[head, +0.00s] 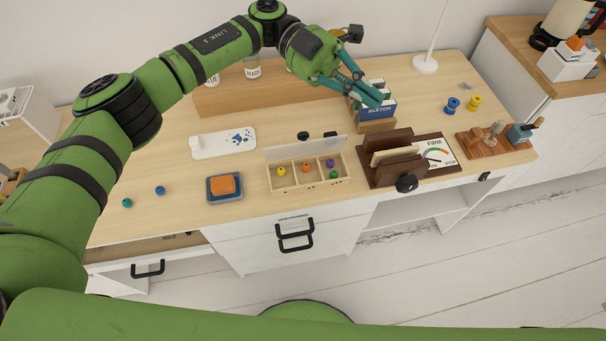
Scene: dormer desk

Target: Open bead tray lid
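The bead tray (307,187) is a light wooden box with compartments near the desk's front edge, in the head view's middle. Yellow, orange, purple and green beads lie inside. Its pale, see-through lid (290,152) stands raised along the tray's back side, and the compartments are uncovered. My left gripper (376,101) is behind and to the right of the tray, apart from the lid. Its teal fingers point down right, over or in front of the blue sketch box. I cannot tell whether they are open or shut. My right gripper is out of view.
The blue sketch box (382,112) sits by my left gripper. A dark wooden letter holder (393,170) stands right of the tray. A blue dish with an orange block (224,185) lies left of it. Two loose beads (160,190) lie further left. A drawer (150,252) is partly open.

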